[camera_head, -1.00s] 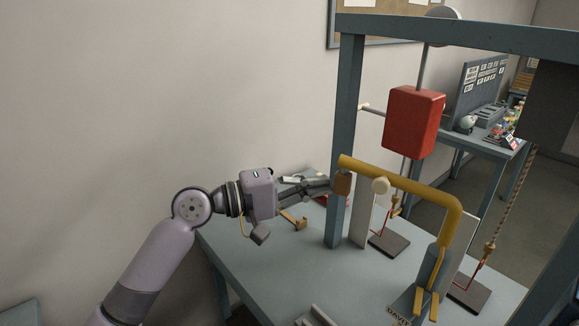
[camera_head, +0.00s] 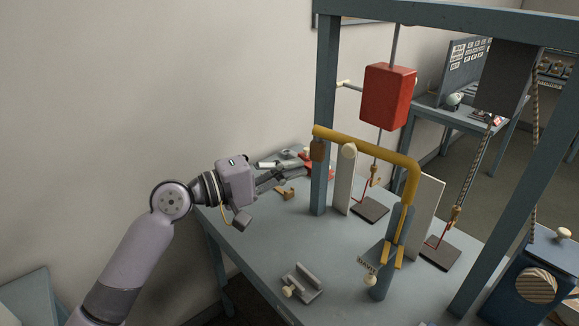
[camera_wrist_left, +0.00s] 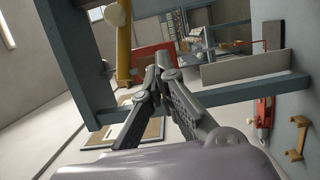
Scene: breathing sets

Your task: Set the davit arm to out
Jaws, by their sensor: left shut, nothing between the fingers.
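The davit arm (camera_head: 375,148) is a yellow bent pipe on a grey-blue post (camera_head: 383,270) with yellow brackets and a label, only partly legible, at its foot. My left gripper (camera_head: 303,171) is shut and empty, left of the frame's upright, slightly below the brown block. In the left wrist view its fingertips (camera_wrist_left: 163,64) meet, apart from the yellow pipe (camera_wrist_left: 123,48). My right gripper is not in view.
A blue-grey frame upright (camera_head: 324,110) stands between my gripper and most of the davit. A red block (camera_head: 388,96) hangs on a rod inside the frame. A small grey bracket (camera_head: 303,281) sits at the table's front. The table (camera_head: 260,238) is bare at centre left.

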